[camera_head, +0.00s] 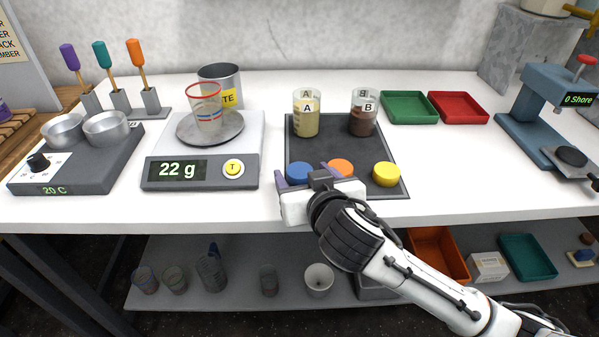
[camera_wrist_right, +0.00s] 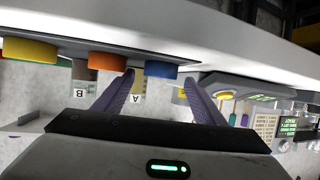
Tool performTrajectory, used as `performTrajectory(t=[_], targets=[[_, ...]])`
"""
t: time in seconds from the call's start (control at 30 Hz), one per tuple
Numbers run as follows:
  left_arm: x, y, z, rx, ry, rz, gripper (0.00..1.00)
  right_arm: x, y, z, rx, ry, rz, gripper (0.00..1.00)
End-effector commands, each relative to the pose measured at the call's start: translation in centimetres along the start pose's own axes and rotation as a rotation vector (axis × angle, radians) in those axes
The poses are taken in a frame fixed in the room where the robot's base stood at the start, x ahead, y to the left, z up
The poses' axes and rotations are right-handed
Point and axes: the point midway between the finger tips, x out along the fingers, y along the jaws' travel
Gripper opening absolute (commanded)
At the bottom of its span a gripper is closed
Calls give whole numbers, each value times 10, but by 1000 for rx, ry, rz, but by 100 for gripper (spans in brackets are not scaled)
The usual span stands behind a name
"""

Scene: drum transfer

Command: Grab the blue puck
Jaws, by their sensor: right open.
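The blue puck (camera_head: 298,172) sits on the front left of a dark grey tray (camera_head: 345,152), partly hidden by my right gripper. My right gripper (camera_head: 303,173) is open, with a purple finger to either side of the blue puck at the tray's front edge. In the right wrist view the blue puck (camera_wrist_right: 160,69) shows between the tips of the spread fingers (camera_wrist_right: 159,78). I cannot tell whether they touch it. My left gripper is not in view.
An orange puck (camera_head: 341,166) sits close to the right finger, with a yellow puck (camera_head: 386,175) farther right. Beakers A (camera_head: 306,122) and B (camera_head: 363,122) stand at the tray's back. A scale (camera_head: 203,172) reading 22 g is to the left.

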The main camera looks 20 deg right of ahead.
Motion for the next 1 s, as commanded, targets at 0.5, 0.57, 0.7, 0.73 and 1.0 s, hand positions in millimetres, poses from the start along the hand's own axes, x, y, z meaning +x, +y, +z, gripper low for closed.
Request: performTrajectory(t=[0.5, 0.57, 0.7, 0.73, 1.0], targets=[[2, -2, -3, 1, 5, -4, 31, 13, 0, 2, 0, -2, 0, 40], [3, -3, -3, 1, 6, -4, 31, 13, 0, 2, 0, -2, 0, 30], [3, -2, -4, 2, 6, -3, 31, 13, 0, 1, 0, -1, 0, 19], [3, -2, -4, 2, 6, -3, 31, 13, 0, 1, 0, -1, -1, 19], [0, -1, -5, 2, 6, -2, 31, 8, -1, -14, 3, 3, -2, 19]])
